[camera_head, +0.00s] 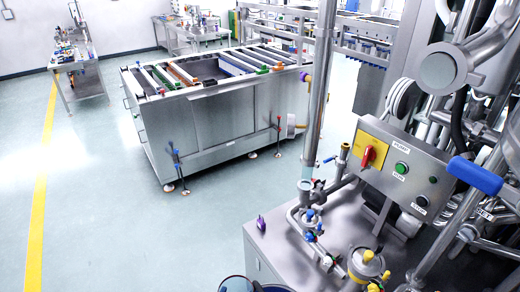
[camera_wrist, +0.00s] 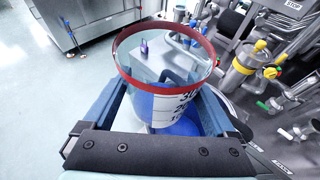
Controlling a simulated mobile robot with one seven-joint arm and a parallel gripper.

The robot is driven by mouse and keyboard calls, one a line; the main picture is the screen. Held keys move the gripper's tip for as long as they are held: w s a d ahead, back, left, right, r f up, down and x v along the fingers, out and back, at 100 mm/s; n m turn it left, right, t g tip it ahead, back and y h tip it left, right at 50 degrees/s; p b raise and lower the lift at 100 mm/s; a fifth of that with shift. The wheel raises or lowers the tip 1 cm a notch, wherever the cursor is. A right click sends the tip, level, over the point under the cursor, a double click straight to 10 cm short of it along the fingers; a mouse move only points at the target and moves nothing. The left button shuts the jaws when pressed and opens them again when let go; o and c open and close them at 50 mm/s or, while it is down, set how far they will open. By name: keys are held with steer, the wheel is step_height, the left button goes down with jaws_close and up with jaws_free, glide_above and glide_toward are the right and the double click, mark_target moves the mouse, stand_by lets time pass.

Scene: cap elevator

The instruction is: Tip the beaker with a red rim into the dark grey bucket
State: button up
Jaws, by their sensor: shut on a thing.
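The clear beaker with a red rim (camera_wrist: 122,66) is in the middle of the wrist view, its opening towards the top of the picture. My gripper (camera_wrist: 165,92) is shut on the beaker, one blue-grey finger on each side. I cannot make out the dark grey bucket in either view.
A steel cabinet (camera_head: 268,262) with pipes, valves and a small purple object (camera_head: 262,224) stands at the lower right. A control box (camera_head: 400,165) and a vertical pipe (camera_head: 322,90) rise above it. A steel tank (camera_head: 225,115) stands beyond. The floor (camera_head: 110,220) at left is clear.

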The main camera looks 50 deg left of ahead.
steer(key=shift+r+p+v, duration=0.2)
steer(key=shift+p+v, duration=0.15)
steer(key=shift+v, duration=1.1)
steer(key=shift+r+p+v, duration=0.2)
steer(key=shift+p+v, duration=0.1)
steer(key=shift+v, duration=1.15)
steer(key=shift+w+a, duration=0.1)
steer(key=shift+a, duration=0.05)
